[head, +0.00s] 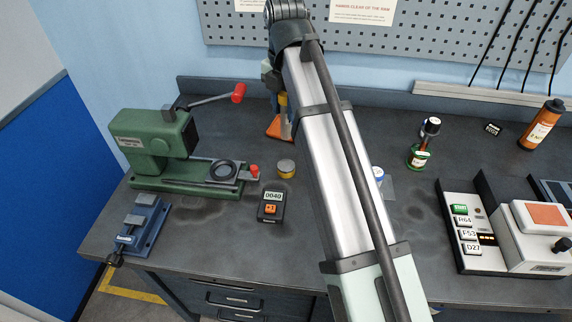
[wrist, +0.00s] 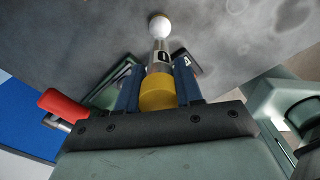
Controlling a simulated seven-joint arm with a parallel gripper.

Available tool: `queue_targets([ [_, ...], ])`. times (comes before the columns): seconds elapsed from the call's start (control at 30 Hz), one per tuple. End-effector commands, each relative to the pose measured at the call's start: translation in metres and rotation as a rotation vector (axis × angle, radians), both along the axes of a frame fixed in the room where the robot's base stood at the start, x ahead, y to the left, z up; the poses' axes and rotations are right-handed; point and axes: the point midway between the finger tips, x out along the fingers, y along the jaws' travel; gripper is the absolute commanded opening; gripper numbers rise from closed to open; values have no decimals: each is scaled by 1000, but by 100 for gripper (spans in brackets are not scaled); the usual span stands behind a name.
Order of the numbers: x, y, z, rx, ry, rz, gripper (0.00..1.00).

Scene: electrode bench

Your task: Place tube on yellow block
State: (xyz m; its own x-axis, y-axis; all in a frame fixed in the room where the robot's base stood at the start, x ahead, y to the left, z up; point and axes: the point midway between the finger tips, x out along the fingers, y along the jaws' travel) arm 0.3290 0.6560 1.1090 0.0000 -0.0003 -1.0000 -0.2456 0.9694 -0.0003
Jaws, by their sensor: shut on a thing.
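In the wrist view, the blue fingers of my gripper (wrist: 158,78) are shut on a slim tube-like piece. The tube (wrist: 160,58) has a wide yellow end near the palm and a silver body with a dark label. A white rounded tip shows beyond it against the bench; I cannot tell whether it is part of the tube. In the head view my arm hides most of the gripper.
The green press (head: 150,143) with a red-knobbed lever stands at left, a blue vise (head: 140,228) before it. A counter (head: 271,207) reads 0040. Boxes (head: 540,235) and an orange bottle (head: 541,124) are at right. My arm crosses the middle. Bare bench lies around the counter.

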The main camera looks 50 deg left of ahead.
Motion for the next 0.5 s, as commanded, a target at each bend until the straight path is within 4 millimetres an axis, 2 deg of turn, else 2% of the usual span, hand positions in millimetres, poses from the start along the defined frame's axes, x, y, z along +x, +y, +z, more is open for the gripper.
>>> queue_targets([
  [0.27,0,-1,-6,0,0,90,0],
  [0.5,0,-2,-40,0,0,91,0],
])
